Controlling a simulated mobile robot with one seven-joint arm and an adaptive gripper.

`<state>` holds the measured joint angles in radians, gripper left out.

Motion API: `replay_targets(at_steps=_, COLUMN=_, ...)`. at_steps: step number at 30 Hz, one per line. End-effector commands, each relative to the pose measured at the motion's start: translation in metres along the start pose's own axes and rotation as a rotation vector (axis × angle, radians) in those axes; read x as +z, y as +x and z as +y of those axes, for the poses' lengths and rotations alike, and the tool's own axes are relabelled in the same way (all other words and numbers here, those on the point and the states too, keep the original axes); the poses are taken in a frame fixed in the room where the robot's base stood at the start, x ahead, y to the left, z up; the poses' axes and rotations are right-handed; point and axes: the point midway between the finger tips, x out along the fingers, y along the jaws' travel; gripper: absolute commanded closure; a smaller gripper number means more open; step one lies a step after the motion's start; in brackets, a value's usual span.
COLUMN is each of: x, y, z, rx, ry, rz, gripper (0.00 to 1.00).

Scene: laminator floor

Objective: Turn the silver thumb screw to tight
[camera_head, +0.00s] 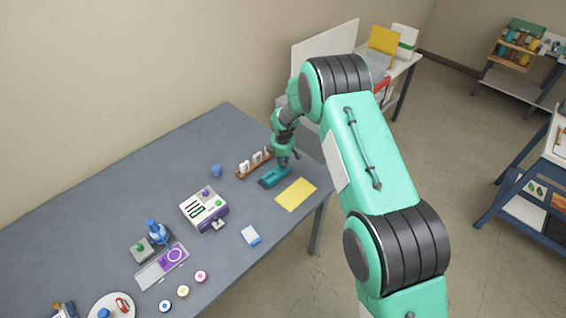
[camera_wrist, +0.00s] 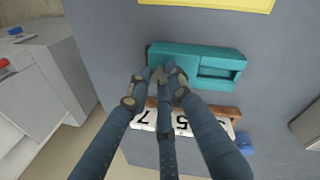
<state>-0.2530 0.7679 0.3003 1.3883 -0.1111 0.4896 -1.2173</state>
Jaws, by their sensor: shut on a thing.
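A teal block-like device (camera_head: 270,181) lies on the grey table near its right end; in the wrist view it is a teal body (camera_wrist: 195,54) with a recess on its right side. My gripper (camera_head: 286,163) is at this device. In the wrist view my gripper (camera_wrist: 160,76) has its fingers closed in at the device's lower left edge. A small grey piece, seemingly the silver thumb screw (camera_wrist: 157,74), shows between the fingertips. The fingers hide most of it, and its turn position cannot be told.
A wooden rack with white number tags (camera_head: 255,164) stands close beside the device. A yellow sheet (camera_head: 296,194) lies on its other side. A blue cup (camera_head: 216,171) and a white-and-purple machine (camera_head: 203,209) stand farther left. The table's right edge is near.

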Motion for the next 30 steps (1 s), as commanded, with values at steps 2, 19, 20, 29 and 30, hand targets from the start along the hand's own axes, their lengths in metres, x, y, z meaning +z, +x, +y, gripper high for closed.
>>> replay_targets(at_steps=2, x=-0.0003, y=0.0004, z=0.0000, rx=0.000, ry=0.009, rz=-0.002, gripper=1.00)
replay_targets(at_steps=19, x=-0.0026, y=0.0030, z=-0.0003, rx=0.000, ry=0.313, rz=-0.065, gripper=1.00)
replay_targets(at_steps=20, x=-0.0026, y=0.0031, z=-0.0003, rx=0.000, ry=0.340, rz=-0.072, gripper=1.00)
replay_targets(at_steps=29, x=-0.0049, y=0.0027, z=0.0010, rx=0.001, ry=0.619, rz=-0.129, gripper=1.00)
replay_targets(at_steps=30, x=-0.0052, y=0.0028, z=0.0011, rx=0.001, ry=0.656, rz=-0.136, gripper=1.00)
